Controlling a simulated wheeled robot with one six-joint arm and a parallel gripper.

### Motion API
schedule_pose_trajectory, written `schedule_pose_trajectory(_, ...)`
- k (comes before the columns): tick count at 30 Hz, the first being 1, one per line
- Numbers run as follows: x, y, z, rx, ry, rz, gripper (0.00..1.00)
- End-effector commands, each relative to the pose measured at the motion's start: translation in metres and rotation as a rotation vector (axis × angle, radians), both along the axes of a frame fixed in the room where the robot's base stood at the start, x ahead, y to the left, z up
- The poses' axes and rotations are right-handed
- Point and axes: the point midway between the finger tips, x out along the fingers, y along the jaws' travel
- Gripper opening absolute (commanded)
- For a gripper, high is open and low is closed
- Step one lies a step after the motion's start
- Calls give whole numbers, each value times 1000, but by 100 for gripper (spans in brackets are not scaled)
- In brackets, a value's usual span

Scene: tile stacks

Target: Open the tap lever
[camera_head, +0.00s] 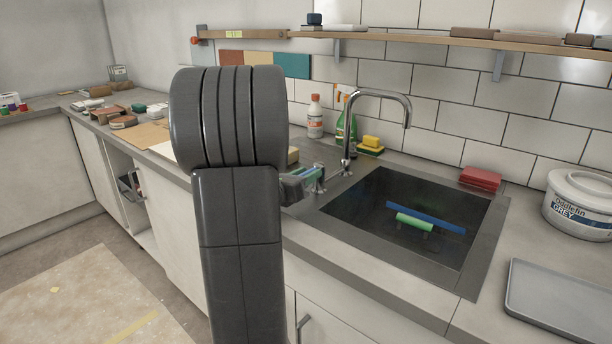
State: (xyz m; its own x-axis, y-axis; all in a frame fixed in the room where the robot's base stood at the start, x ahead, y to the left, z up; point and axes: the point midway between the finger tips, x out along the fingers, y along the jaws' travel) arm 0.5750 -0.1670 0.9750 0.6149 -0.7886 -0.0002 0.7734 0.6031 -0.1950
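The chrome tap (384,94) stands behind the sink, upright at its base, with its spout arched out over the basin. Its lever is too small to make out clearly near the base. My gripper (306,182) is just left of the tap base, above the counter at the sink's left edge. My dark arm hides part of it. Teal and bluish parts show at its end, and I cannot tell whether they belong to the fingers or to something behind. Whether it touches the tap is unclear.
Bottles (315,118) and a yellow sponge (371,141) stand near the tap. Red tiles (480,179), a white bucket (578,205) and a grey tray (562,300) lie right. A shelf (420,39) runs above.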

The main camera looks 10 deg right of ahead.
Motion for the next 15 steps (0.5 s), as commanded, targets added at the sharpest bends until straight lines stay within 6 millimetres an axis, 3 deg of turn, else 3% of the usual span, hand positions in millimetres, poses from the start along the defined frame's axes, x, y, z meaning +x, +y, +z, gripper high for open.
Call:
schedule_pose_trajectory(9,2,-2,0,0,0,1,36)
schedule_pose_trajectory(15,1,-2,0,0,0,1,0)
